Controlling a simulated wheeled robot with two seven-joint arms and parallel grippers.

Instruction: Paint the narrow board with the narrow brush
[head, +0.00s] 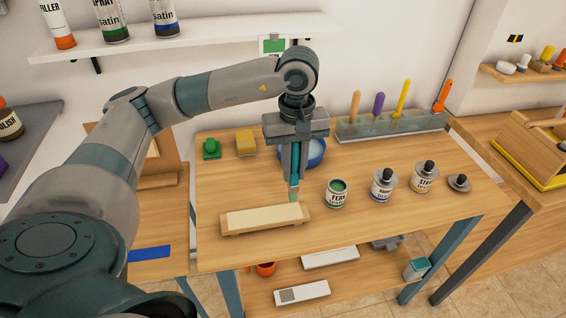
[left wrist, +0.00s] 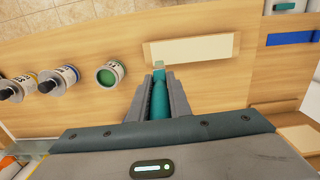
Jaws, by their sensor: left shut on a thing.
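My left gripper (head: 292,172) is shut on a teal-handled brush (left wrist: 159,98), which points down with its pale green tip (head: 294,195) lowest. The narrow board (head: 262,217) is a cream strip on a wooden holder at the front of the table. The brush tip is by the board's right end; in the left wrist view it overlaps the near edge of the board (left wrist: 190,49), and I cannot tell if it touches. The board's visible face is cream. An open can of green paint (head: 337,193) stands right of the board. My right gripper is not in view.
Two closed cans, blue-banded (head: 383,185) and yellow-banded (head: 423,177), and a knobbed lid (head: 459,182) stand to the right. A rack (head: 390,124) with several tools, a blue bowl (head: 316,152), a yellow sponge (head: 246,143) and a green block (head: 211,148) stand behind.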

